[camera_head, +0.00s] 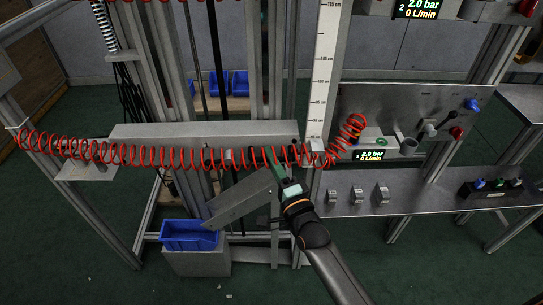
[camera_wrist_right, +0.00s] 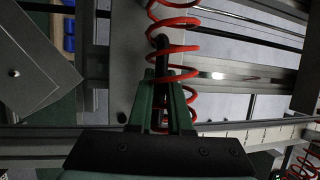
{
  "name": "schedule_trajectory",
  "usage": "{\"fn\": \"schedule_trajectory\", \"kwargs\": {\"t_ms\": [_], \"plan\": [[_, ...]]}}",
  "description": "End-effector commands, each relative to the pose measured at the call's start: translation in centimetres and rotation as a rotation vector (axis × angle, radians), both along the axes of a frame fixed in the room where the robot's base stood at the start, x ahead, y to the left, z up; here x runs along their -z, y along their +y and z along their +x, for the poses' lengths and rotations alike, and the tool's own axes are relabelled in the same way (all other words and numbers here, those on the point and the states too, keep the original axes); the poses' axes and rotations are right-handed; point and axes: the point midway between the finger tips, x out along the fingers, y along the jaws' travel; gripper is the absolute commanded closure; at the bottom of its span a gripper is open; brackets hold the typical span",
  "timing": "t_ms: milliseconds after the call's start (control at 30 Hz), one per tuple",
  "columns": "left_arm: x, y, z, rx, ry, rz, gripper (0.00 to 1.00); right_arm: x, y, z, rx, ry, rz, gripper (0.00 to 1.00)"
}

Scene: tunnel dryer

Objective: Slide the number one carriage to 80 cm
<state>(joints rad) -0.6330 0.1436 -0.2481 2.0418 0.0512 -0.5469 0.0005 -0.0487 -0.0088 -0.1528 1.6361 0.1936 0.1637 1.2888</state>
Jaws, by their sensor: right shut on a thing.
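A long grey carriage beam (camera_head: 215,133) lies across the vertical posts at centre left, its right end by the white vertical scale (camera_head: 325,70). The scale reads 115 cm near the top; its lower labels are too small to read surely. My right gripper (camera_head: 277,163) is at the beam's lower right, left of the scale's bottom. In the right wrist view its green fingers (camera_wrist_right: 166,100) are closed around a dark handle (camera_wrist_right: 162,62), with the red coil around and behind it. No number on the carriage is legible. My left gripper is not in view.
A red coiled hose (camera_head: 130,153) hangs across the beam and my fingers. A slanted grey plate (camera_head: 240,196) is below. A blue bin (camera_head: 188,235) stands lower left. A grey shelf (camera_head: 430,192) with small metal blocks and a valve panel (camera_head: 400,105) are right.

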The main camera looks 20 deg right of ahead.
Motion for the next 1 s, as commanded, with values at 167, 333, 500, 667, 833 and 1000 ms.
{"fn": "schedule_trajectory", "kwargs": {"t_ms": [167, 333, 500, 667, 833, 1000], "plan": [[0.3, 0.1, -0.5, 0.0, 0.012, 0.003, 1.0, 1.1, 0.1, -0.2, -0.002, 0.027, -0.002, 0.82], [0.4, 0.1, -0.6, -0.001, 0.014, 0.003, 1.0, 0.9, 0.1, -0.1, -0.002, 0.024, -0.002, 0.63], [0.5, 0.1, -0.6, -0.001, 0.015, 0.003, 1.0, 0.7, 0.0, -0.1, -0.002, 0.018, -0.001, 0.53], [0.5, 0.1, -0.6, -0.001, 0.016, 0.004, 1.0, 0.5, 0.0, -0.1, -0.001, 0.014, -0.001, 0.53], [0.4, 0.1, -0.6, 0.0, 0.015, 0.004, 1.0, 0.7, -0.1, -1.2, -0.001, 0.014, -0.002, 0.53], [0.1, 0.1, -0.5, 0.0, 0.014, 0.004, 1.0, 1.2, -0.5, -4.1, -0.002, 0.017, -0.002, 0.53]]}}
